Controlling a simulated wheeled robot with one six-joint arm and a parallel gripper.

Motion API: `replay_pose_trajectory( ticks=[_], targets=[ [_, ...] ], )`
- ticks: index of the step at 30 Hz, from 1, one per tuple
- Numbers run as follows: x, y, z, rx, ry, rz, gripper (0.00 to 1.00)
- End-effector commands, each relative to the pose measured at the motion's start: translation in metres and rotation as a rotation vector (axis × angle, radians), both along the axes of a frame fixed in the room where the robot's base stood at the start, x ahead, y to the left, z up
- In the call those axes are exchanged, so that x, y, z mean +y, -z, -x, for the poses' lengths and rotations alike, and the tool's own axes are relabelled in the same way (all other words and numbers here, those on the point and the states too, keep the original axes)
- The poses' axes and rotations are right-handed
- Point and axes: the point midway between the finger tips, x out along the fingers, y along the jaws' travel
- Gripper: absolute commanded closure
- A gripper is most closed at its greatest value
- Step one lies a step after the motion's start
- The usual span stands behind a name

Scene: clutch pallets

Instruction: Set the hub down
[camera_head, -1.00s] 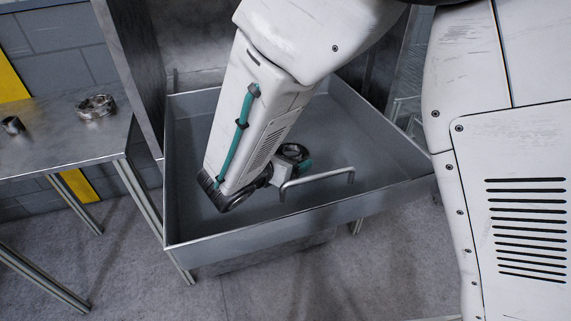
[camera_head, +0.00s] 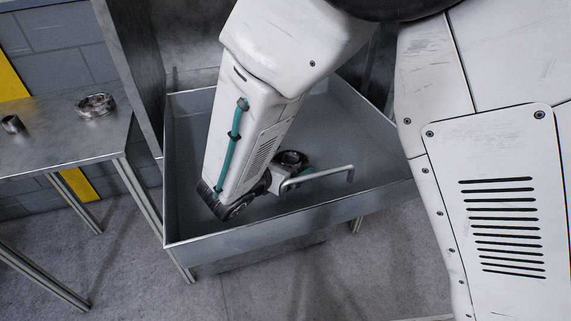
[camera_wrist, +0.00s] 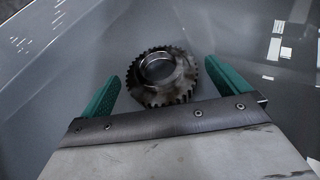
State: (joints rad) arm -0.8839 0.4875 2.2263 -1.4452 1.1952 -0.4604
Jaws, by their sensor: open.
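The hub (camera_wrist: 158,76), a dark toothed metal ring with a bore, lies in the grey drawer (camera_head: 230,251) in the wrist view. It appears to rest on the drawer floor. My gripper (camera_wrist: 162,72) is open, with one teal finger on each side of the hub. I see gaps between both fingers and the hub's teeth. In the head view my arm reaches down into the drawer.
At left, a steel table (camera_head: 60,142) bears a metal ring (camera_head: 96,105) and a smaller ring (camera_head: 12,125).

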Motion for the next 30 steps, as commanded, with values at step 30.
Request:
replay_pose_trajectory(
  ticks=[30],
  targets=[
    [0.063,-0.043,0.085,0.001,0.000,0.000,0.00]
  ],
)
